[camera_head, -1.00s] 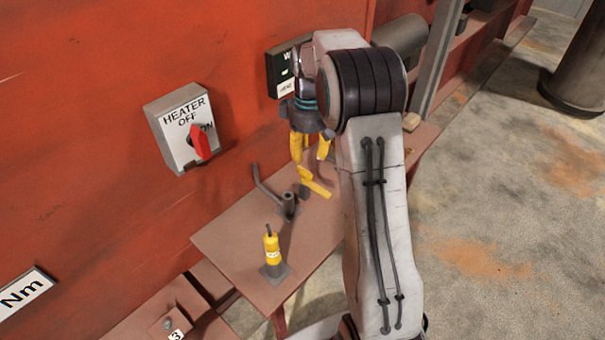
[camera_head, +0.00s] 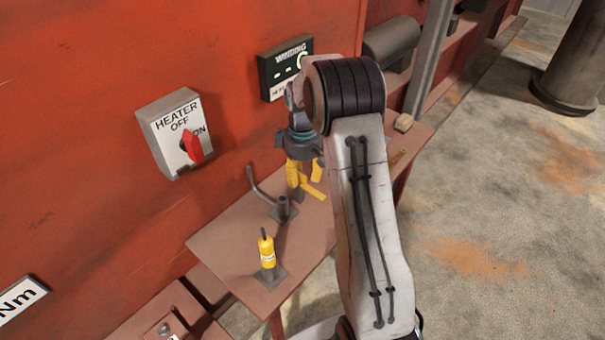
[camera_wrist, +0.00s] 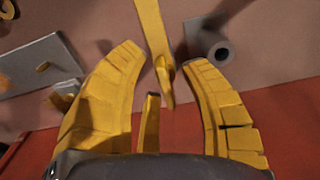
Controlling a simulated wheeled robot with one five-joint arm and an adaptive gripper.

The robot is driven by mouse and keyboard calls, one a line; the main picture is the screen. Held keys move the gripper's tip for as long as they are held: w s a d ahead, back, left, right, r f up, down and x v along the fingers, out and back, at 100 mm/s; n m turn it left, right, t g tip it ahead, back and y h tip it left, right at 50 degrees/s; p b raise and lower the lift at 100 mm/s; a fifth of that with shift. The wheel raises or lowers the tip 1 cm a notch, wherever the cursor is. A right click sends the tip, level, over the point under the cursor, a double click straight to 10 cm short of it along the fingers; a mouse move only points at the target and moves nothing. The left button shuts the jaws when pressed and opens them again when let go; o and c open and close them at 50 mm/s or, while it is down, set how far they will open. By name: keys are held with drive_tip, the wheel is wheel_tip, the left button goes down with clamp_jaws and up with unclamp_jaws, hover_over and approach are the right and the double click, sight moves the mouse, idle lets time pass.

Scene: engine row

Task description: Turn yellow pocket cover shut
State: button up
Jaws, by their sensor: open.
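A flat yellow bar (camera_head: 313,191), which looks like the pocket cover, sits low over the brown bench just below my gripper (camera_head: 304,178). In the wrist view the yellow bar (camera_wrist: 153,30) runs down from the top edge, with a small upright yellow tab at its lower end. My gripper (camera_wrist: 165,60) is open, its two yellow fingers spread either side of that tab. I see no contact. A second short yellow piece (camera_wrist: 149,125) stands between the fingers nearer the palm. The pocket itself is not clear; my fingers and wrist hide part of the area.
A grey tube (camera_head: 284,208) with a bent rod stands left of my gripper on the bench (camera_head: 225,240). A yellow cylinder (camera_head: 267,252) stands nearer. The red wall carries a heater switch box (camera_head: 172,132) and a dark display (camera_head: 282,68).

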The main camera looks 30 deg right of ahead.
clamp_jaws()
idle(0.5)
